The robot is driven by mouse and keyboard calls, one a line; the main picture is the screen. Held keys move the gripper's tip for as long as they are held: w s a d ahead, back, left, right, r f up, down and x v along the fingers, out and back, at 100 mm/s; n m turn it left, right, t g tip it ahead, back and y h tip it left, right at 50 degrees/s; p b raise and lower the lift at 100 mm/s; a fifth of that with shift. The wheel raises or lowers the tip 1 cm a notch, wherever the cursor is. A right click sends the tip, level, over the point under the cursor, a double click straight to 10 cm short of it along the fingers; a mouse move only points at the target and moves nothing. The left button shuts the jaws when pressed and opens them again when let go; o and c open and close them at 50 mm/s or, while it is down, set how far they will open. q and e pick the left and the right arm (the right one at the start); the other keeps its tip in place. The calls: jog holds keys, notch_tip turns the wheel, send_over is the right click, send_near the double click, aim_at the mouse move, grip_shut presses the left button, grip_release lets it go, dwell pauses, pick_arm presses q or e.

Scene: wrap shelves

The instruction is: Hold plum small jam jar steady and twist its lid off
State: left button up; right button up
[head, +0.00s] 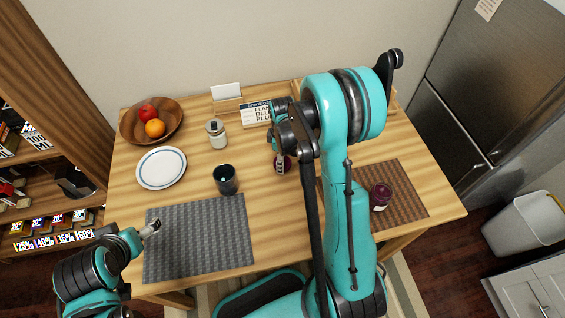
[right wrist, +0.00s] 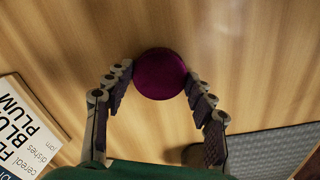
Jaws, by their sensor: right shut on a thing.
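My right gripper (head: 281,162) is low over the middle of the table, partly covered by its own arm in the head view. It is shut on a round plum lid (right wrist: 161,74), seen from above between the fingers in the right wrist view. Plum also shows at the fingers in the head view (head: 286,164); the body below the lid is hidden. A second dark plum jar (head: 380,195) with a pale label stands on the brown mat at the right. My left gripper (head: 153,227) is near the grey mat's upper left corner, away from the jars; its jaw opening is unclear.
A dark cup (head: 225,180) stands by the grey mat (head: 200,240). A white-lidded jar (head: 216,134), plate (head: 161,168), wooden fruit bowl (head: 130,130) and printed sign (head: 256,115) are further back. The brown mat (head: 405,200) lies right. Bare wood separates several items.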

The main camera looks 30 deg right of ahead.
jog(key=shift+f, duration=0.2)
jog(key=shift+f, duration=0.1)
jog(key=shift+f, duration=0.15)
jog(key=o, duration=1.3)
